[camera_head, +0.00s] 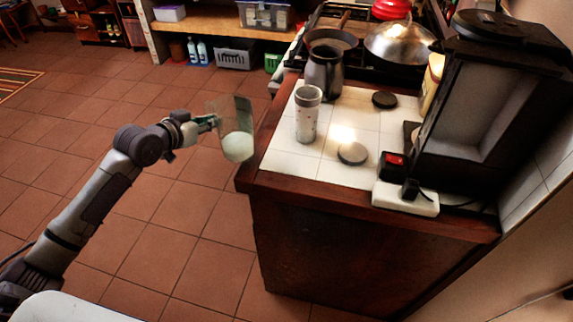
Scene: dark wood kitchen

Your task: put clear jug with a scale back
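A clear, greenish jug (236,118) with a whitish lower part (238,147) hangs in the air over the floor, just left of the counter's corner. My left gripper (213,121) reaches in from the left and appears shut on the jug's left side. The jug is roughly upright and looks apart from the counter edge. Scale marks on it are too small to make out. My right gripper is not in view.
The white-tiled counter (283,160) holds a speckled tumbler (307,118), a dark pitcher (323,75), a round disc (352,153), a dark lid (384,99), a power strip (410,197) and a black coffee machine (490,110). A stove with pans stands behind. The left floor is clear.

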